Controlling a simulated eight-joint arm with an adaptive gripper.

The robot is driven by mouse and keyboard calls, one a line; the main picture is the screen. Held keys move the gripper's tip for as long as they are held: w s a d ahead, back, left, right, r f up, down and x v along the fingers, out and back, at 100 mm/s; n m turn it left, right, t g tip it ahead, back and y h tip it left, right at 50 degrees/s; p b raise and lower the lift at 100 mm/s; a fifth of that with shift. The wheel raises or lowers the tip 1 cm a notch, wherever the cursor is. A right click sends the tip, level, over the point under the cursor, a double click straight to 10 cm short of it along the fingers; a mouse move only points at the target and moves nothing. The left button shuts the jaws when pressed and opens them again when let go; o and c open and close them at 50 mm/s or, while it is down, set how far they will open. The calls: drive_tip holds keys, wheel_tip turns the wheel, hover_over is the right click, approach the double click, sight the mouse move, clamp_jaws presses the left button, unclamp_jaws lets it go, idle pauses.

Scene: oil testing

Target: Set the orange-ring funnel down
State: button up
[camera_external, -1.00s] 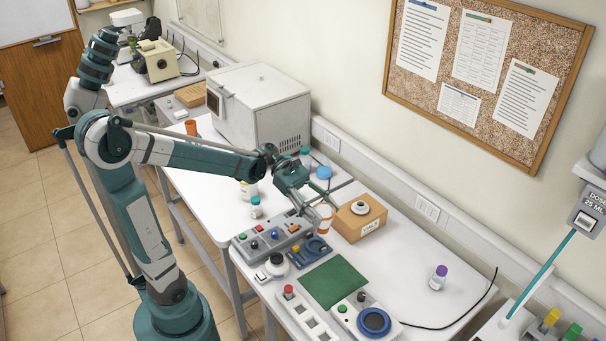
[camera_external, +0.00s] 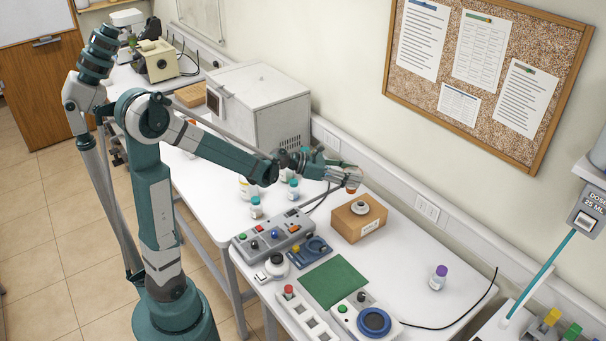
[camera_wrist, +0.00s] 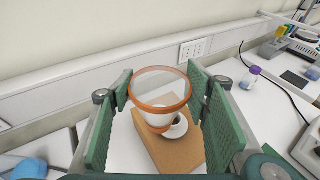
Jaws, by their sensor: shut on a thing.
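The orange-ring funnel (camera_wrist: 160,88) is a clear cup-like piece with an orange rim and an orange lower band. My gripper (camera_wrist: 161,105) is shut on it, with a green pad on either side. In the external view the funnel (camera_external: 352,188) hangs at the tip of my gripper (camera_external: 348,178), above the wooden block (camera_external: 372,226). The block carries a white ring-shaped seat (camera_external: 359,208) on its top. In the wrist view the seat (camera_wrist: 180,129) shows below the funnel and partly behind it. The funnel looks apart from the seat; its lower end is partly hidden.
Small bottles (camera_external: 256,207) stand left of the block. A control box (camera_external: 272,236), a green mat (camera_external: 333,281) and a blue-dial device (camera_external: 374,322) lie in front. A purple-capped bottle (camera_external: 438,277) stands to the right, with clear white tabletop between it and the block.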

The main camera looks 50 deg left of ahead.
drive_tip(key=w+a+r+n+t+y+p, duration=0.1)
drive_tip(key=w+a+r+n+y, duration=0.25)
drive_tip(key=w+a, duration=0.3)
drive_tip(key=w+a+r+n+t+y, duration=0.1)
drive_tip(key=w+a+r+n+y, duration=0.25)
drive_tip(key=w+a, duration=0.3)
drive_tip(key=shift+m, duration=0.5)
drive_tip(key=f, duration=0.5)
drive_tip(key=shift+w+f, duration=0.3)
drive_tip(key=shift+f, duration=0.05)
drive_tip(key=shift+f, duration=0.1)
wheel_tip(320, 180, down, 14)
drive_tip(key=shift+r+b, duration=0.1)
drive_tip(key=shift+b, duration=0.95)
drive_tip(key=shift+f+b, duration=0.35)
drive_tip(key=shift+f, duration=1.65)
drive_tip(key=shift+f, duration=0.1)
